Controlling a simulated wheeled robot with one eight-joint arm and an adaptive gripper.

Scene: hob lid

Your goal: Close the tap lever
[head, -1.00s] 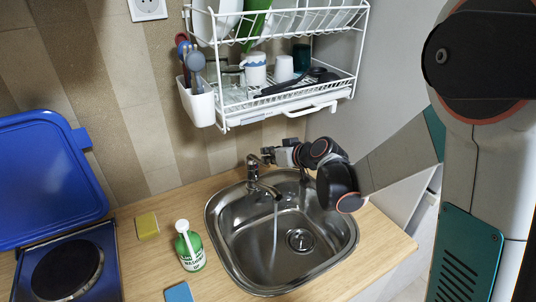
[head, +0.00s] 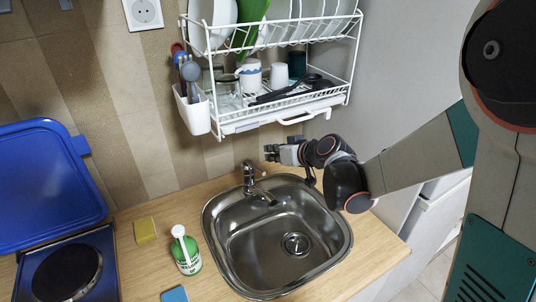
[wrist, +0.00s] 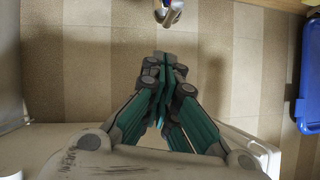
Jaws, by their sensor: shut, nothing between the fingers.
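The chrome tap (head: 250,182) stands at the back left rim of the steel sink (head: 215,222). Its lever (head: 248,164) is on top and looks lowered onto the body. No water stream shows under the spout. My gripper (head: 269,153) is shut and empty, above and just right of the lever, with a small gap between them.
A white dish rack (head: 285,115) hangs on the wall above my gripper. A blue hob lid (head: 45,180) stands open at far left.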

